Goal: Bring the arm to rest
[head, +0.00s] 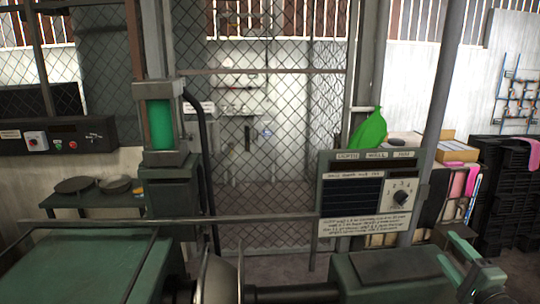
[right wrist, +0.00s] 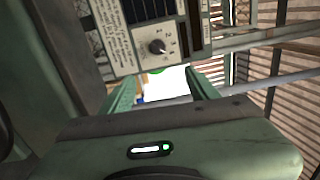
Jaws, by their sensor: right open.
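My right gripper (head: 468,262) is at the lower right of the head view, in front of the control panel. Its two green fingers stand apart in the right wrist view (right wrist: 160,88), with nothing seen between them. The control panel (head: 366,195) has a dark display, a dial (head: 400,197) and a text plate. The dial also shows in the right wrist view (right wrist: 157,46), beyond the fingers and apart from them. My left gripper is not in view.
A metal disc or bowl form (head: 219,279) sits on the green lathe at the bottom centre. A horizontal bar crosses in front of the mesh fence (head: 265,130). Black crates (head: 505,190) are stacked at the right. A bare patch of floor (head: 522,268) shows at the lower right.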

